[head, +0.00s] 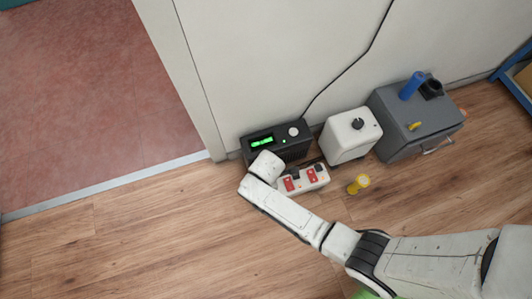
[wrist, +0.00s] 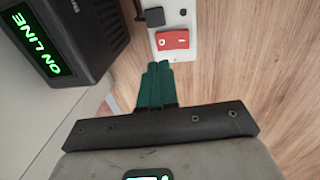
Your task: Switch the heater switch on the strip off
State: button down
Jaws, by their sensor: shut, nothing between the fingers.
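The white power strip (head: 303,187) lies on the floor in the head view, with two red switches (head: 289,184) (head: 312,175) and black plugs in it. No label shows which switch is the heater's. In the wrist view one red rocker switch (wrist: 173,39) with white O and I marks sits on the strip (wrist: 192,22), beside a black plug (wrist: 155,17). My gripper (wrist: 157,66) has its teal fingers shut and empty, with the tips just below this switch in the picture; contact is not clear. In the head view my wrist hides the fingers.
A black unit (head: 290,150) with a green ON LINE display stands by the wall behind the strip. A white box (head: 347,143) with a black knob and a grey case (head: 408,130) stand to the right. A yellow object (head: 359,184) is on the floor. The floor at front left is clear.

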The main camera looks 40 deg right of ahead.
jog(key=r, duration=0.2)
jog(key=r+p, duration=0.2)
jog(key=r, duration=0.1)
jog(key=shift+w+d+r, duration=0.15)
jog(key=shift+w+r, duration=0.15)
jog(key=shift+r, duration=0.05)
jog(key=s+d+r+m, duration=0.5)
jog(key=s+r+m, duration=0.3)
jog(key=r, duration=0.2)
jog(key=s+d+r+m, duration=0.4)
jog(key=s+r+m, duration=0.3)
jog(key=s+r, duration=0.25)
notch_tip(320, 180, up, 25)
jog(key=w+p, duration=0.1)
jog(key=p, duration=2.4)
jog(key=shift+r+p, duration=0.2)
jog(key=shift+p, duration=0.2)
